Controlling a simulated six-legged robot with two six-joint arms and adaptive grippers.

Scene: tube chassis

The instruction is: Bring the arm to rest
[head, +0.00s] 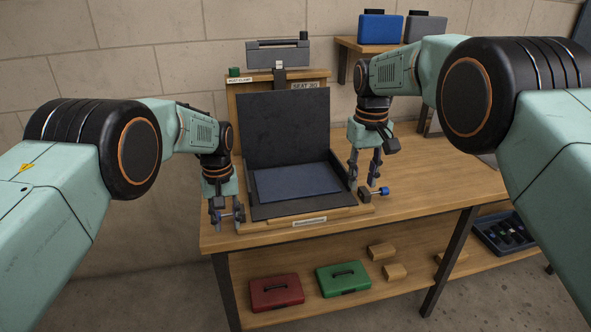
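My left gripper (226,216) is low at the left front corner of a wooden seat jig (345,217). Its fingers are apart. A small grey and blue piece shows between them, and I cannot tell whether they touch it. My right gripper (365,181) points down at the jig's right side with its fingers apart. A blue-ended clamp knob (382,191) lies just below and beside its fingertips. In the jig stands an open dark case with an upright lid (285,125) and a blue panel (297,181) in its base.
A grey case (278,54) stands behind the lid. Blue (380,28) and grey (425,27) cases sit on a wall shelf. Red (277,292) and green (342,279) cases, wooden blocks (396,272) and a dark tray (487,235) are below.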

